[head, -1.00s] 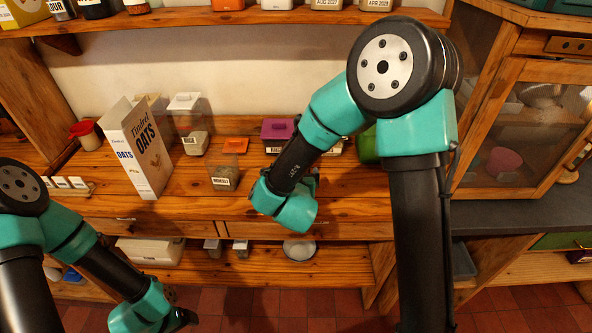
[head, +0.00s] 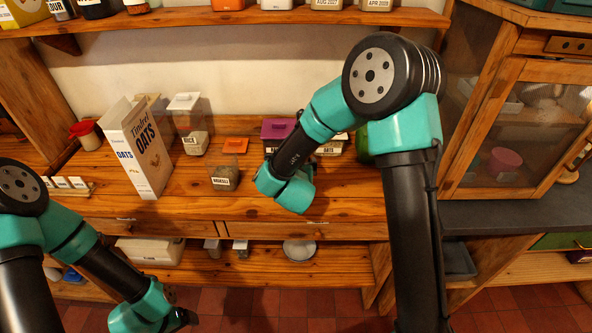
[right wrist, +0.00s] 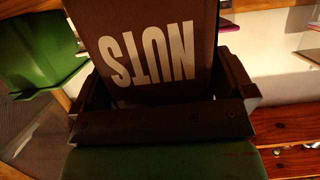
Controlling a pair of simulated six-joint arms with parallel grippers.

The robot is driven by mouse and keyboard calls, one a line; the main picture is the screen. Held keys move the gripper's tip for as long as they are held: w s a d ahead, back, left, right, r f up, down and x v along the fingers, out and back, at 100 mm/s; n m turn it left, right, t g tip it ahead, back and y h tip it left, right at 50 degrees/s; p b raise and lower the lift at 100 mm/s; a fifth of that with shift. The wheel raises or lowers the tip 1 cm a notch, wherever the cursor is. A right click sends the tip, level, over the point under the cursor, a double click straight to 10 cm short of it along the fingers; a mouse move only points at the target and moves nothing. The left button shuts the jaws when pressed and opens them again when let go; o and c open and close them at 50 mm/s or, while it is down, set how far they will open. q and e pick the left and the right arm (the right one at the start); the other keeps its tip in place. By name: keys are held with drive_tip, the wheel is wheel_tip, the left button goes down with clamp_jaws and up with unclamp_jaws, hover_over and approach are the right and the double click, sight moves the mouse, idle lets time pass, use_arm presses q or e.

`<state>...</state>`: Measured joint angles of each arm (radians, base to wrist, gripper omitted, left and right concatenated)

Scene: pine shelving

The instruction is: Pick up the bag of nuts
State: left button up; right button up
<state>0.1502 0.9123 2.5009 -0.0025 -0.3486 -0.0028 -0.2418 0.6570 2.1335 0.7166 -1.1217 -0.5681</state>
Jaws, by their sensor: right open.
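The bag of nuts (right wrist: 155,45) is a brown pack with "NUTS" in pale letters, upside down in the right wrist view. My right gripper (right wrist: 165,85) is open, with one finger at each side of the bag. Whether either finger touches it I cannot tell. In the head view the bag and the right gripper are hidden behind my right arm. My left gripper (head: 180,318) hangs low at the bottom left of the head view, far from the bag; its jaws are too unclear to read.
A green container (head: 362,140) stands behind my right arm; green (right wrist: 40,50) also shows beside the bag in the wrist view. A purple-lidded box (head: 277,128), a jar (head: 224,177) and an oats carton (head: 140,150) stand left of the arm. The counter front is mostly clear.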

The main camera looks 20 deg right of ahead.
drive_tip(key=shift+w, duration=0.1)
idle(0.4)
drive_tip(key=c, duration=0.8)
drive_tip(key=shift+r, duration=0.75)
drive_tip(key=v, duration=0.5)
drive_tip(key=f+v, duration=0.1)
drive_tip(key=v, duration=1)
drive_tip(key=shift+s+f, duration=0.15)
drive_tip(key=shift+s, duration=0.2)
